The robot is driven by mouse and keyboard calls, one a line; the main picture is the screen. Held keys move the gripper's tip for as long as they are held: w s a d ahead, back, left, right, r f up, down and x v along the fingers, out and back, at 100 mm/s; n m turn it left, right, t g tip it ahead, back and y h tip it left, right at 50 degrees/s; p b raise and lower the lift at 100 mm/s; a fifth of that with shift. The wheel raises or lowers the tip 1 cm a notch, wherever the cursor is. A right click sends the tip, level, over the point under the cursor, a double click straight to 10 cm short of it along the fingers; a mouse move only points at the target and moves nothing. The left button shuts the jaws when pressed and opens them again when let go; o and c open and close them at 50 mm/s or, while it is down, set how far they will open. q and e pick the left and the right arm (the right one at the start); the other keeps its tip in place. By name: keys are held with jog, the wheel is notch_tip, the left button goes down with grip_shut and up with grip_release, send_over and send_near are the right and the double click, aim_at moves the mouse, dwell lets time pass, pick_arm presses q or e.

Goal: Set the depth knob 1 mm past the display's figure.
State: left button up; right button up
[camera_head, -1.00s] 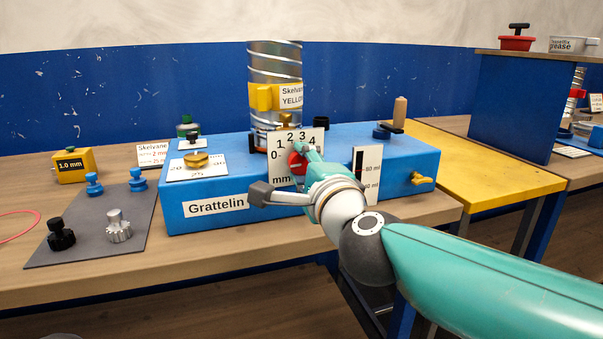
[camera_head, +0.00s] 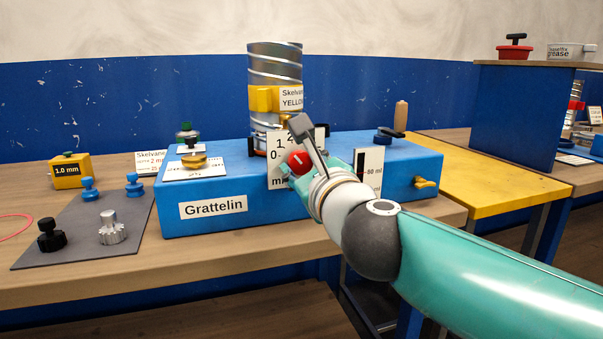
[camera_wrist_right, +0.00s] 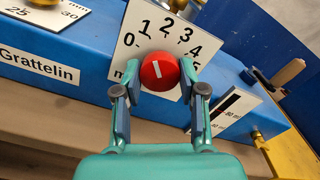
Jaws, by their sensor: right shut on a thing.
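The red depth knob (camera_head: 300,161) is on a white scale plate (camera_head: 276,172) marked 0 upward in mm, on the front of the blue Grattelin machine (camera_head: 275,215). In the right wrist view the knob (camera_wrist_right: 160,72) has a white line that points roughly at the 1. My right gripper (camera_wrist_right: 160,90) is shut on the knob, one finger on each side. In the head view, the gripper and wrist partly cover the plate. The yellow display block (camera_head: 67,171) at the far left reads 1.0 mm. My left gripper is out of view.
A metal spiral duct (camera_head: 274,70) stands behind the plate. A brass dial (camera_head: 195,162) sits on the machine's top left, and a yellow lever (camera_head: 425,183) at its right end. A grey mat (camera_head: 85,235) with black, blue and silver knobs lies at left.

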jog(key=shift+a+f+m+b, duration=0.1)
jog(key=shift+f+m+b, duration=0.2)
jog(key=shift+m, duration=0.8)
jog(key=shift+f+m+b, duration=0.1)
jog(key=shift+m+b, duration=0.3)
jog(key=shift+m, duration=0.7)
jog(key=o, duration=1.1)
jog(key=shift+r, duration=0.1)
jog(key=shift+o, duration=0.2)
jog(key=shift+r, duration=0.1)
